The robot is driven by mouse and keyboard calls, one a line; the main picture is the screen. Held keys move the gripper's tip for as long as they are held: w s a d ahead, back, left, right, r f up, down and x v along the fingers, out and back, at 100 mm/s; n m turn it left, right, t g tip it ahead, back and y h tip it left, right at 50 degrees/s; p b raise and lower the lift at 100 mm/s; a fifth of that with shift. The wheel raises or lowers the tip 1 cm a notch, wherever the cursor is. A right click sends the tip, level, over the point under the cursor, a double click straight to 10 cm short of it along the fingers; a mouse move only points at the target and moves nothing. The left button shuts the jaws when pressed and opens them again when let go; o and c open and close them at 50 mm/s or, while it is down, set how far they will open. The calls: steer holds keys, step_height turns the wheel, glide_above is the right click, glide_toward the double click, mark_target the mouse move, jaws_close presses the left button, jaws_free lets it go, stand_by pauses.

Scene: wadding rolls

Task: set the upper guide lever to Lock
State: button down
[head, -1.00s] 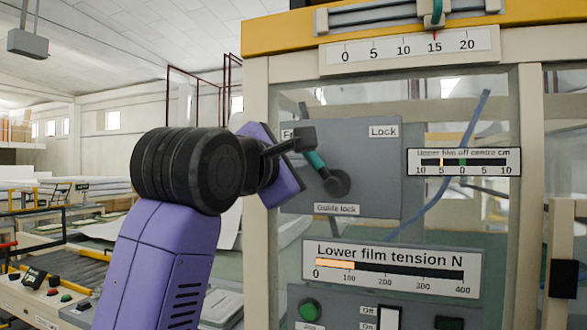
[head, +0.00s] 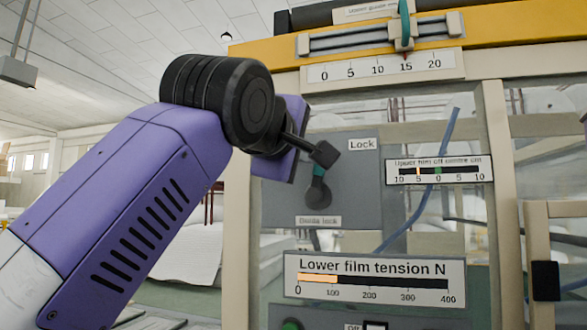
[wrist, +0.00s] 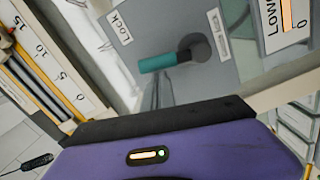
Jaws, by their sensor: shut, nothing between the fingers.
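The guide lever has a dark round pivot and a teal handle (head: 319,171) on a grey panel (head: 275,200). The handle points nearly straight up, between the panel's left side and the Lock label (head: 362,144) at the upper right. My gripper (head: 325,153) is shut and empty, its dark tip at the handle's upper end in the head view; I cannot tell whether they touch. The wrist view shows the teal handle (wrist: 163,62) and the Lock label (wrist: 119,28) clear of my gripper's purple body. My arm hides the panel's upper left, including any label there.
A yellow beam (head: 265,56) with a slider and scale (head: 384,70) runs above the panel. A lower film tension gauge (head: 374,278) is below, and an off-centre gauge (head: 438,170) is at right. Beige posts (head: 495,200) frame the machine.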

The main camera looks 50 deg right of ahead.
steer(key=s+m+b, duration=0.1)
steer(key=m, duration=0.1)
steer(key=s+d+m+b, duration=0.1)
steer(key=s+m, duration=0.1)
steer(key=shift+f, duration=0.2)
steer(key=shift+s+d, duration=0.1)
steer(key=shift+s, duration=0.1)
stand_by(0.6)
steer(key=shift+r, duration=0.1)
